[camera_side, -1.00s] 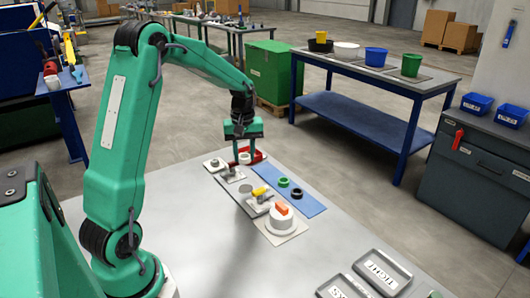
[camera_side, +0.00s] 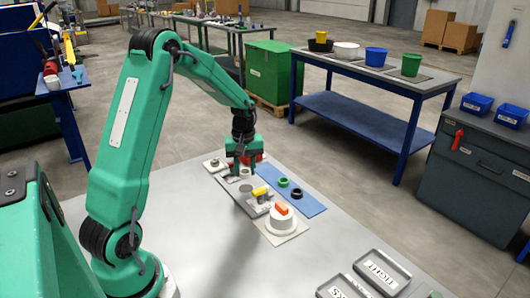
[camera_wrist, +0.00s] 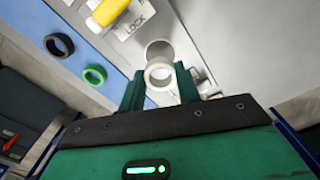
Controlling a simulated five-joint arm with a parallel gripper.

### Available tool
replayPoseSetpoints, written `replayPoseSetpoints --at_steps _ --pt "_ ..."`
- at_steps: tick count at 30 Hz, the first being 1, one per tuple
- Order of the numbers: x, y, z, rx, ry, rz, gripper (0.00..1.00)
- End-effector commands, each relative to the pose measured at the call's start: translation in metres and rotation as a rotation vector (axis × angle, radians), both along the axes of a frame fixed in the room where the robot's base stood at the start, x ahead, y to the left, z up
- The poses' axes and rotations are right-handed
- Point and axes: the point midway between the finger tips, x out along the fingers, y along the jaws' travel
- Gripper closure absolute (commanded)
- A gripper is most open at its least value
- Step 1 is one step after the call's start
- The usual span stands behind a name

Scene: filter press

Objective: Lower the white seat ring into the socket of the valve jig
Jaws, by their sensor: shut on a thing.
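My gripper (camera_wrist: 160,82) is shut on the white seat ring (camera_wrist: 160,74), which sits between its two green fingers in the wrist view. The ring overlaps the near part of a round grey opening (camera_wrist: 158,48), seemingly the jig's socket. The ring looks offset from the opening, and I cannot tell the height between them. The jig's yellow lever (camera_wrist: 108,10) and its LOCK label (camera_wrist: 134,24) lie just beyond. In the side view, my gripper (camera_side: 240,171) hangs low over the far end of the jig, behind the yellow lever (camera_side: 260,191).
A green ring (camera_wrist: 95,75) and a black ring (camera_wrist: 59,45) lie on a blue mat (camera_side: 312,206) beside the jig. A tray labelled TIGHT (camera_side: 381,272) is at the front right.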

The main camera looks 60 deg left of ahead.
Motion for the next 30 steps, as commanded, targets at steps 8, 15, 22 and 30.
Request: replayPoseSetpoints --at_steps 8,15,22,30 --pt "-0.001 0.000 -0.018 -0.001 0.001 0.000 0.89" --pt "0.000 0.000 -0.033 -0.001 0.001 0.000 0.89" --pt "0.000 0.000 -0.043 -0.001 0.001 0.000 0.89" --pt "0.000 0.000 -0.046 0.000 0.000 0.000 0.89"
